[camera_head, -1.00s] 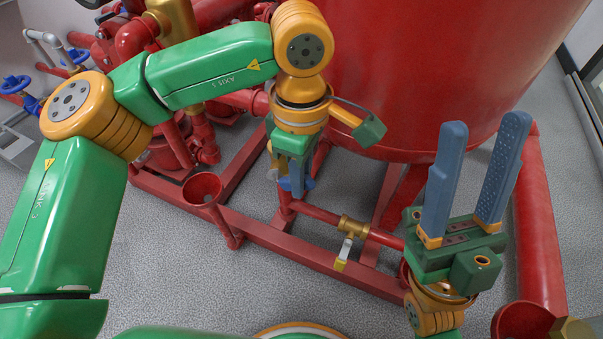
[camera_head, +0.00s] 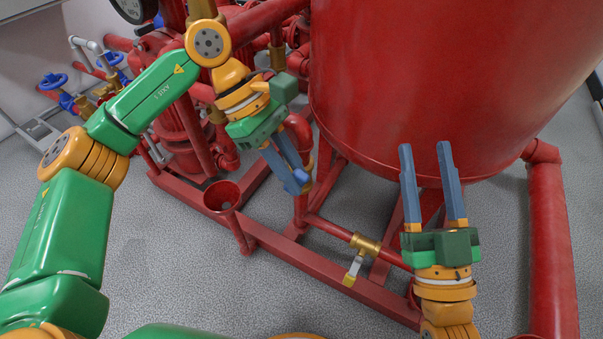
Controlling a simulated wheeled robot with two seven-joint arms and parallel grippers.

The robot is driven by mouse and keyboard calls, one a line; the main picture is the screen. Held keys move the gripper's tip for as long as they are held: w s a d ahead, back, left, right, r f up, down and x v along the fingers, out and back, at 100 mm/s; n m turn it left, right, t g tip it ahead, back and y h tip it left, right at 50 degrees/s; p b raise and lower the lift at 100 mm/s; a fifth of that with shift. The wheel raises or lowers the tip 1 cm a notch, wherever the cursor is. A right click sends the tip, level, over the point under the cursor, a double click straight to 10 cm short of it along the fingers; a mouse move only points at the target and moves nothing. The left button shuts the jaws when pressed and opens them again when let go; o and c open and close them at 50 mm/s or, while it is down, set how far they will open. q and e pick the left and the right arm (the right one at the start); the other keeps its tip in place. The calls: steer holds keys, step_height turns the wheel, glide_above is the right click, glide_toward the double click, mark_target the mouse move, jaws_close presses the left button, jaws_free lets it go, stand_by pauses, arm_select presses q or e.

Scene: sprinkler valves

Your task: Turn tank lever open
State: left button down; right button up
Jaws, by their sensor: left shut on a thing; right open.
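My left gripper (camera_head: 284,163) points down and to the right below the pipework, beside the tank. Its blue fingers are shut on a small blue lever handle (camera_head: 299,183) at the red standpipe. The fingers hide most of that handle and its valve. A brass valve (camera_head: 366,244) sits on the low red pipe in front of the tank. Its lever (camera_head: 352,270) has a yellow end and slants down, away from both grippers. My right gripper (camera_head: 431,184) is open and empty, with its fingers pointing up in front of the tank.
The large red tank (camera_head: 450,80) fills the upper right. A red funnel (camera_head: 222,196) stands left of the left gripper. A red frame rail (camera_head: 320,262) runs low across the middle. A thick red pipe (camera_head: 552,250) stands at the right. Grey floor (camera_head: 220,290) is clear in front.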

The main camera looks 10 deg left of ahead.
arm_select(q)
steer(key=shift+w+a+r+h, duration=0.1)
steer(key=shift+a+h, duration=0.2)
steer(key=shift+h, duration=0.1)
arm_select(e)
steer(key=shift+w+f+g+h, duration=0.25)
steer(key=shift+f+g+h, duration=0.05)
steer(key=shift+f, duration=0.25)
arm_select(q)
steer(key=c, duration=0.8)
jaws_free()
steer(key=shift+r, duration=0.15)
steer(key=p+v, duration=0.3)
steer(key=v, duration=0.3)
steer(key=shift+w+a+r, duration=0.15)
steer(key=shift+a+r, duration=0.1)
steer(key=shift+a, duration=0.05)
arm_select(e)
steer(key=s+d+f+g+h, duration=0.1)
steer(key=s+f+g+h, duration=0.1)
steer(key=f+g, duration=0.4)
steer(key=s+d+f+m+g+h, duration=0.1)
steer(key=f+g, duration=0.5)
steer(key=f, duration=0.8)
steer(key=shift+s+d+f+g+h, duration=0.3)
steer(key=shift+s+d+g+h, duration=0.1)
steer(key=shift+d+h, duration=0.35)
